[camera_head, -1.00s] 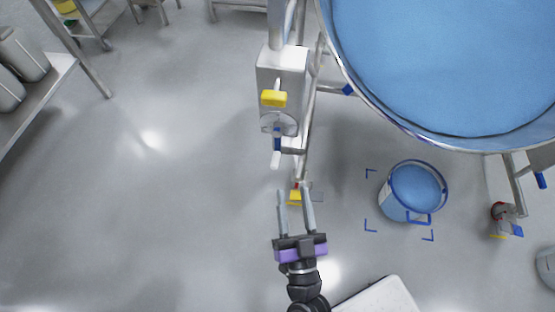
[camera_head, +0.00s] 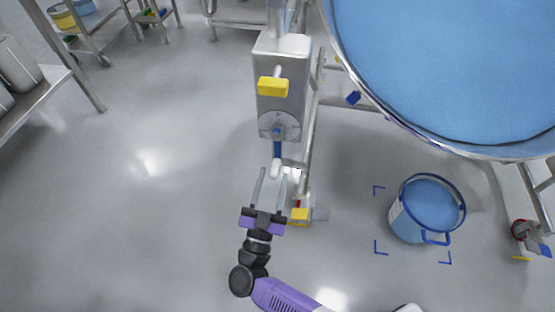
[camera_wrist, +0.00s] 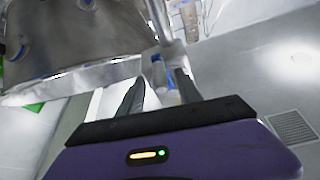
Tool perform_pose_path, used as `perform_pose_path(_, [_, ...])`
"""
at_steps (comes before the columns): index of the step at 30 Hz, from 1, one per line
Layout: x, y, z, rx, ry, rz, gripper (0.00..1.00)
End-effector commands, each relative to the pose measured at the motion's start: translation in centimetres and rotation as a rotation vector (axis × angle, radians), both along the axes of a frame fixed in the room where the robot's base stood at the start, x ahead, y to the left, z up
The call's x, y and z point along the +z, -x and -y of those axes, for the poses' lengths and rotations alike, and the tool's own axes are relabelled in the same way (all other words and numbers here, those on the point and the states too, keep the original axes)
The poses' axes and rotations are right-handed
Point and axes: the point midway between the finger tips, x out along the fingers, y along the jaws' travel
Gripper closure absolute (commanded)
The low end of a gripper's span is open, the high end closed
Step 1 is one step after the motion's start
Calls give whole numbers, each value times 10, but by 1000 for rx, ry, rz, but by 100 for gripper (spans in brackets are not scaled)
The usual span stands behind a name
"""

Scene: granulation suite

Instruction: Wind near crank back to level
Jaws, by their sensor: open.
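The near crank (camera_head: 277,149) is a blue arm with a pale grip at its end, on a grey gearbox (camera_head: 281,68) with a round dial plate. In the head view its arm points down the picture from the dial. My gripper (camera_head: 272,172) is open, with its two fingertips close to the pale grip, one to either side of it in this view. In the wrist view the blue and white crank (camera_wrist: 168,78) shows between the open fingers. I cannot tell whether either finger touches it.
A yellow handle (camera_head: 273,87) sticks out of the gearbox above the crank. A large blue-filled vessel (camera_head: 440,60) stands at the right on a metal frame. A bucket (camera_head: 428,208) sits on the floor at right, near blue corner marks. A yellow pedal-like part (camera_head: 300,215) is right of my gripper.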

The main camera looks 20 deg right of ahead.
Motion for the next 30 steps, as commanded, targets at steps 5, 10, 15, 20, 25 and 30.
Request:
perform_pose_path(5, [11,-20,18,-3,1,3,58])
perform_pose_path(10, [18,-35,29,0,1,1,58])
perform_pose_path(15, [22,-41,34,1,1,1,58])
perform_pose_path(20, [22,-42,35,2,1,1,58])
perform_pose_path(25, [22,-42,34,1,1,1,76])
perform_pose_path(30, [22,-41,35,0,1,1,100])
